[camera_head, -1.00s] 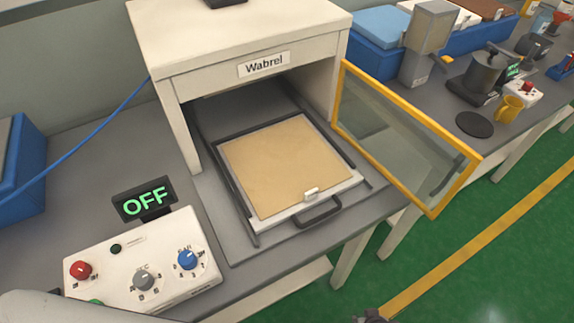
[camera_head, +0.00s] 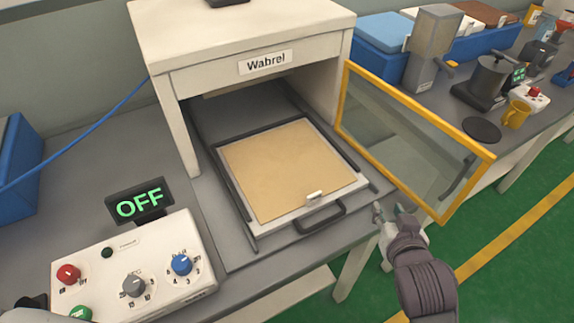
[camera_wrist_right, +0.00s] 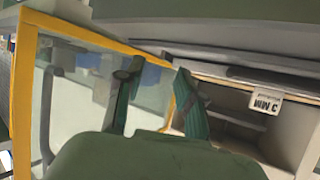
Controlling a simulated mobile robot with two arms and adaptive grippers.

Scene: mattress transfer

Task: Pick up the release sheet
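The tan sheet (camera_head: 290,168), which I take as the release sheet, lies flat on a tray (camera_head: 318,220) with a pale rim and dark handle, pulled out at the mouth of the white Wabrel press (camera_head: 240,45). A small white tab (camera_head: 315,197) sits at its front edge. My right gripper (camera_head: 391,209) is open and empty, in front of the counter edge, to the right of the tray handle and apart from the sheet. In the right wrist view its two green fingers (camera_wrist_right: 160,92) stand apart.
The yellow-framed glass door (camera_head: 405,140) stands open, close behind my right gripper; it also shows in the right wrist view (camera_wrist_right: 25,90). A control box (camera_head: 130,270) and an OFF display (camera_head: 140,203) stand left of the tray. The space above the sheet is clear.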

